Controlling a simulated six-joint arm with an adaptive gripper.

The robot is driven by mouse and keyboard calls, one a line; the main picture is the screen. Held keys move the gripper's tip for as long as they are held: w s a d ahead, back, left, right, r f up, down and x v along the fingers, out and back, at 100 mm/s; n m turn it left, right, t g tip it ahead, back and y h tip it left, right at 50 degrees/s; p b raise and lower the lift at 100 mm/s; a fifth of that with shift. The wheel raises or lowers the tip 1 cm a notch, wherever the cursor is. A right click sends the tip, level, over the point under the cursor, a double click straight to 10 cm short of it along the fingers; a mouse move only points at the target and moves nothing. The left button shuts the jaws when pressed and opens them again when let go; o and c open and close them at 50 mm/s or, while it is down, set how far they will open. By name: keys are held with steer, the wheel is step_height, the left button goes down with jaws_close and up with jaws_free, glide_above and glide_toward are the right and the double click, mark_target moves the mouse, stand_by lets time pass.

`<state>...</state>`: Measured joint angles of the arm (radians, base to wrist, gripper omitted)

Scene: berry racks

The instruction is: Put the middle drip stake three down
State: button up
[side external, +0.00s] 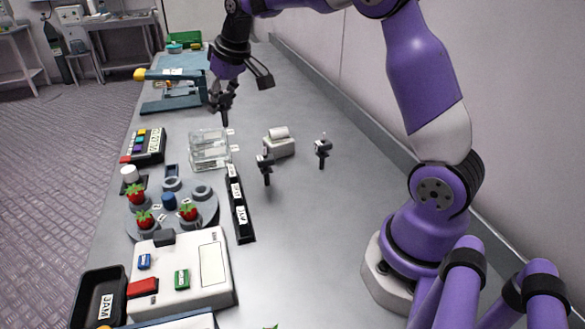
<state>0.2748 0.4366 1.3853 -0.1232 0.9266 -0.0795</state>
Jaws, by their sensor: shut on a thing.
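My gripper (224,92) hangs at the upper middle, above the bench behind the clear stacked racks. It is shut on a small dark thing that looks like a drip stake (222,112); fingers and stake are both dark, so its outline is hard to tell. Two other black drip stakes stand upright on the bench: one (265,166) in front of a white roll holder, one (322,150) to its right. Both are apart from my gripper. Whether the held stake's tip touches anything below cannot be told.
Clear racks (209,150) stand just in front of my gripper. A white roll holder (279,145), a long black labelled strip (240,210), a round grey tray (205,214) with strawberries and a white scale (180,275) are nearer. Bare bench lies right of the strip.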

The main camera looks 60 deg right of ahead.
steer(key=d+f+m+g+h, duration=0.1)
steer(key=d+m+h, duration=0.2)
steer(key=d+m, duration=0.85)
steer(key=shift+s+d+f+n, duration=0.55)
steer(key=shift+d+f, duration=1.25)
steer(key=shift+d, duration=0.7)
steer(key=shift+s+d+f+n, duration=0.55)
steer(key=shift+d+f, duration=1.3)
steer(key=shift+d, duration=0.6)
steer(key=shift+s+d+f+n, duration=0.45)
steer(key=shift+d+f+n, duration=0.2)
steer(key=shift+d+f, duration=1.5)
steer(key=shift+d+r, duration=0.3)
steer(key=shift+d, duration=0.05)
steer(key=shift+f, duration=0.15)
steer(key=o, duration=0.8)
